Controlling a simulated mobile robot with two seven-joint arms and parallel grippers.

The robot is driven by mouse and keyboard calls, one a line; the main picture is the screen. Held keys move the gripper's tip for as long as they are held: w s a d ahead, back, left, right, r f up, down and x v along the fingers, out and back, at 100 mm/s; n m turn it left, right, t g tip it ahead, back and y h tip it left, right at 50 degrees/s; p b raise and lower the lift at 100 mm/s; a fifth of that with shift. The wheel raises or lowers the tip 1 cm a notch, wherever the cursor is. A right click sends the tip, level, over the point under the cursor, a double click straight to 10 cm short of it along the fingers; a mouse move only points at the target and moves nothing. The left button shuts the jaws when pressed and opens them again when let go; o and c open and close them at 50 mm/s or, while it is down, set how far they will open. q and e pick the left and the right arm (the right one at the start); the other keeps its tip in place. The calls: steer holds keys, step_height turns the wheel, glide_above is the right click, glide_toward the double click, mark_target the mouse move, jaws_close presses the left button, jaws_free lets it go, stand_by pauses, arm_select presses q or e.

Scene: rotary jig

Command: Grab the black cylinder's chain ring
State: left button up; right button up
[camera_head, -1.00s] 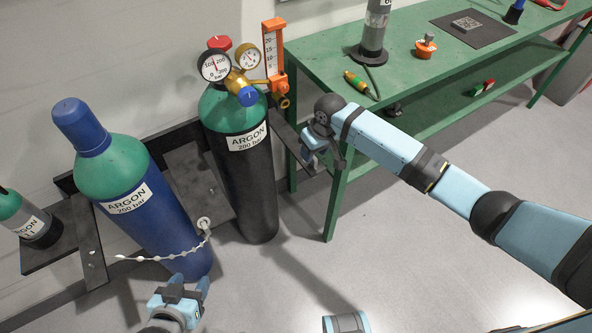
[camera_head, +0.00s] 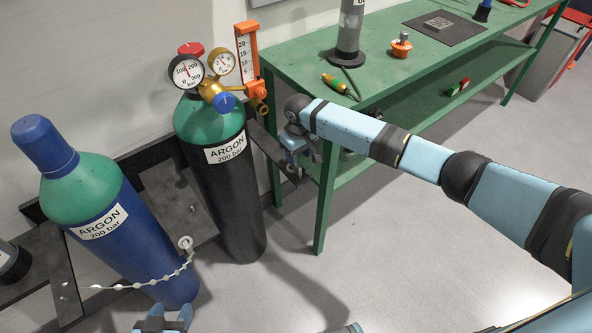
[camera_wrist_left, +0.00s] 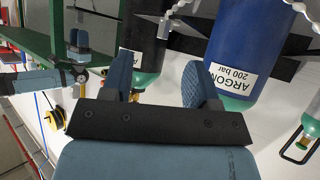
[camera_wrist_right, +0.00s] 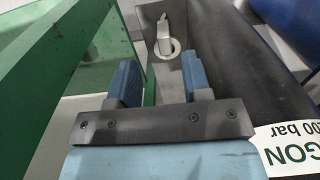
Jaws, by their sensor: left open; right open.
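The black cylinder (camera_head: 236,205) with green shoulder stands upright in the rack beside the bench. My right gripper (camera_head: 304,163) is open and empty, just right of it. In the right wrist view, a pale ring (camera_wrist_right: 175,44) on a grey plate (camera_wrist_right: 148,18) shows beyond and between the open fingertips (camera_wrist_right: 158,85), apart from them; I take it as this cylinder's chain ring. The head view does not show it clearly. My left gripper (camera_head: 163,314) is open and empty at the bottom, in front of the blue cylinder (camera_head: 150,253).
A chain (camera_head: 140,284) crosses the tilted blue cylinder, ending in another ring (camera_head: 185,243) at the rack plate between the cylinders. Gauges (camera_head: 187,71) and an orange flowmeter (camera_head: 247,55) top the black cylinder. The green bench (camera_head: 325,200) stands close right of my right gripper. The floor in front is clear.

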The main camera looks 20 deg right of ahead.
mark_target(298, 167)
steer(key=f, duration=0.1)
steer(key=f+b, duration=0.1)
steer(key=f, duration=0.3)
steer(key=shift+s+a, duration=0.15)
steer(key=shift+a, duration=0.1)
jaws_close()
